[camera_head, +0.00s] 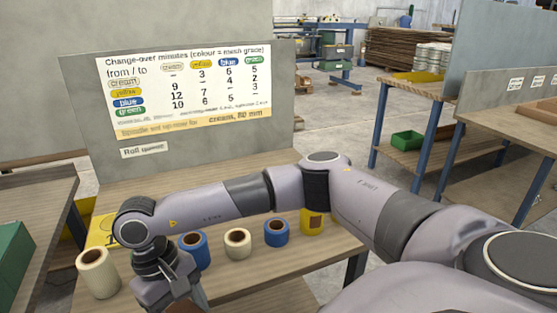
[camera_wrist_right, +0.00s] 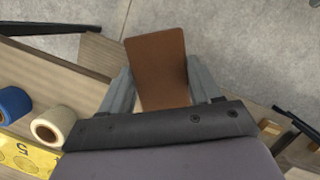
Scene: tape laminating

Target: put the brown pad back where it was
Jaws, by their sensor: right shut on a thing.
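The brown pad (camera_wrist_right: 158,62) is a flat, rectangular piece in the right wrist view. My right gripper (camera_wrist_right: 159,80) is shut on it, with one grey finger along each side. The pad sticks out beyond the fingertips, over the table edge and the grey floor in that view. In the head view my right arm reaches across the table to the left. Its wrist is low at the front, and a small brown part of the pad (camera_head: 201,298) shows at the lower edge. The pad's former place cannot be made out. My left gripper is not in view.
On the wooden table stand a cream roll (camera_head: 97,272), a blue roll (camera_head: 194,251), a smaller cream roll (camera_head: 237,243), another blue roll (camera_head: 276,233) and a yellow roll (camera_head: 312,222). A change-over board (camera_head: 190,90) stands behind. A side bench (camera_head: 30,208) is at left.

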